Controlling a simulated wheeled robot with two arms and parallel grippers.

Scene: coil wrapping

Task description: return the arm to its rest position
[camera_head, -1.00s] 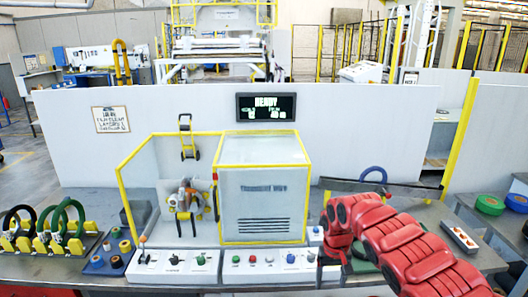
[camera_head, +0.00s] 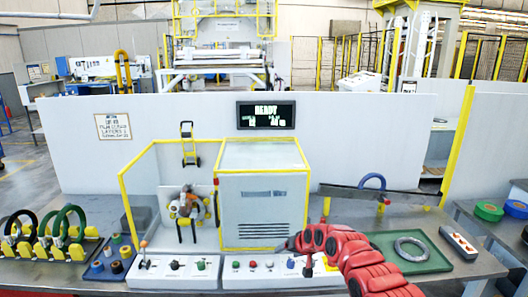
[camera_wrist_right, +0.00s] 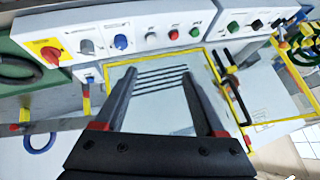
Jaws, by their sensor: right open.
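My right arm (camera_head: 365,262) is red and segmented and comes in from the lower right in the head view. My right gripper (camera_head: 291,243) is near the lower right corner of the white machine (camera_head: 265,195), over the control panel; its fingers are small and partly hidden there. In the right wrist view, the right gripper (camera_wrist_right: 158,74) has two dark fingers spread apart with nothing between them. My left gripper is not in view.
A row of buttons and knobs (camera_head: 252,264) runs along the bench front. A green tray (camera_head: 430,262) holding a grey coil (camera_head: 411,249) lies right of the arm. Green and black coils (camera_head: 62,222) stand in a rack at left. A screen (camera_head: 266,111) reads READY.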

